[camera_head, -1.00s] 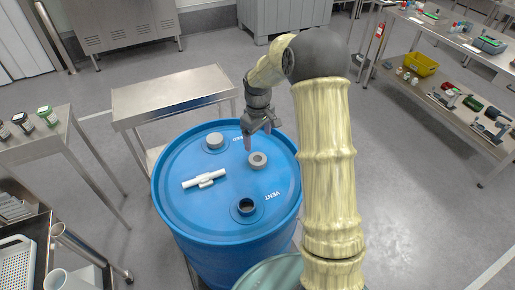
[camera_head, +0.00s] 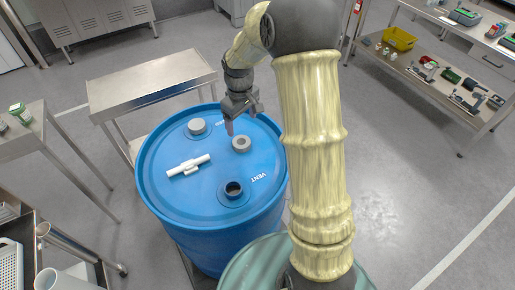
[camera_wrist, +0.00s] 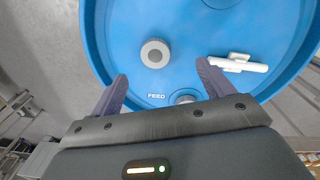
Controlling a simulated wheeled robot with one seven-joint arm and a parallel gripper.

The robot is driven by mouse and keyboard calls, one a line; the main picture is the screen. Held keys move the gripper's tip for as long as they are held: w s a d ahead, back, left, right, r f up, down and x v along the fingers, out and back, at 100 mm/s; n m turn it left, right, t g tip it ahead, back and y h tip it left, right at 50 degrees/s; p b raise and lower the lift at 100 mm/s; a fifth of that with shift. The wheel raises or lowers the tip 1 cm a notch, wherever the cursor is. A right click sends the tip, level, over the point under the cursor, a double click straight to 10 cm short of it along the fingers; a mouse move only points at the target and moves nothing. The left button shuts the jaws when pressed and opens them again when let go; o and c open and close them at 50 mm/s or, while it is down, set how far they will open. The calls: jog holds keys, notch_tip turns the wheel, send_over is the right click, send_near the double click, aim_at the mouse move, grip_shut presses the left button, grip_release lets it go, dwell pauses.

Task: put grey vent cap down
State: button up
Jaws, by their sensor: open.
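The grey vent cap (camera_head: 241,144), a round cap with a darker centre, lies on the blue drum lid (camera_head: 210,205), away from the open vent hole (camera_head: 233,189) beside the word VENT. It also shows in the wrist view (camera_wrist: 155,53). My gripper (camera_head: 242,117) is above the lid on the far side of the cap. In the wrist view my gripper (camera_wrist: 161,80) has its fingers spread, nothing between them, and the cap lies beyond the fingertips. A second grey cap (camera_head: 197,126) sits by the FEED label, partly hidden by my gripper in the wrist view.
A white T-shaped tool (camera_head: 188,167) lies on the lid. A steel table (camera_head: 150,82) stands behind the drum. A greenish drum (camera_head: 240,268) is in front, partly hidden by my arm. Shelves with a yellow bin (camera_head: 399,39) stand at the right; floor between is clear.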

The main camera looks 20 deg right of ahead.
jog(key=s+r+m+t, duration=0.2)
jog(key=s+m, duration=0.4)
jog(key=s, duration=1.3)
jog(key=shift+s+r, duration=0.3)
jog(key=shift+r, duration=0.2)
